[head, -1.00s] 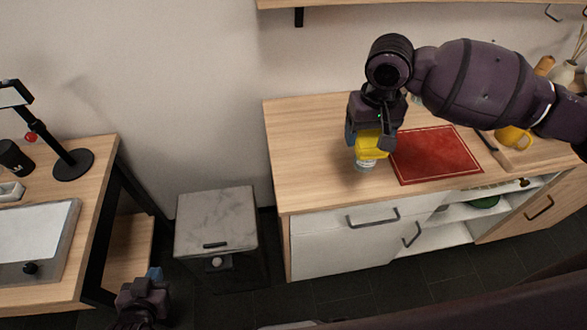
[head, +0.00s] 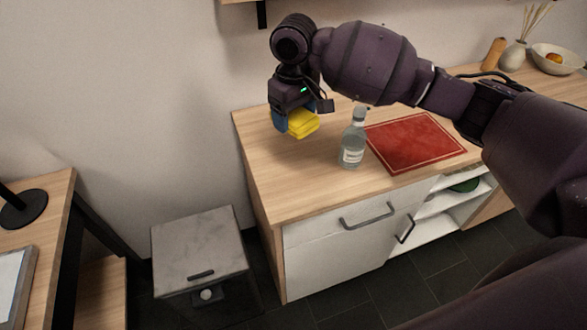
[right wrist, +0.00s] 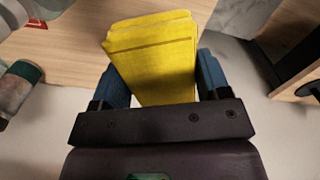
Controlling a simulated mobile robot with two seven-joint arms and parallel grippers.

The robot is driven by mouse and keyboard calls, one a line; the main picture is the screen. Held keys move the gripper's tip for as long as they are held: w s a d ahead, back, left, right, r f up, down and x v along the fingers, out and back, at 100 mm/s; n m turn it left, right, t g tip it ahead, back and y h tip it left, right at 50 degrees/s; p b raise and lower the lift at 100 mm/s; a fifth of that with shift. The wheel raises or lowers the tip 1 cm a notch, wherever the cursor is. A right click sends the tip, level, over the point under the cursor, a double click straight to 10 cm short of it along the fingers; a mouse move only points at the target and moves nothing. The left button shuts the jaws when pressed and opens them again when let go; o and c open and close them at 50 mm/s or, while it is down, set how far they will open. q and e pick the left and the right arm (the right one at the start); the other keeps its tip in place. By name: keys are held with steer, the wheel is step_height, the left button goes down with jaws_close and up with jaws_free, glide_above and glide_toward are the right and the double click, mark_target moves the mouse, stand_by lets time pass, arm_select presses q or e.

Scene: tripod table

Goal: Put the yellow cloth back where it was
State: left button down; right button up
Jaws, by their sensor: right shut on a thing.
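The yellow cloth (head: 302,124) is a folded pad held in my right gripper (head: 294,122), over the left part of the wooden counter (head: 290,188). In the right wrist view the cloth (right wrist: 155,60) sits between the two blue fingers of the right gripper (right wrist: 158,82). The gripper is shut on it. From the head view I cannot tell whether the cloth touches the counter. My left gripper is not in view.
A clear bottle (head: 352,145) stands upright to the right of the cloth. A red mat (head: 415,142) lies further right. A grey-topped bin (head: 198,248) stands left of the counter. The counter front is free.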

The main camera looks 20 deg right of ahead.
steer(key=b, duration=0.2)
glide_above(294, 173)
step_height(294, 173, down, 10)
steer(key=shift+f, duration=0.75)
step_height(294, 173, down, 5)
steer(key=shift+r+b, duration=0.1)
steer(key=shift+b, duration=0.25)
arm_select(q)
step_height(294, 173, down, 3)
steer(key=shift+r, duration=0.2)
arm_select(e)
steer(key=shift+f, duration=0.2)
steer(key=o, duration=0.9)
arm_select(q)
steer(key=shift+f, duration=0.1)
arm_select(e)
steer(key=shift+r, duration=0.1)
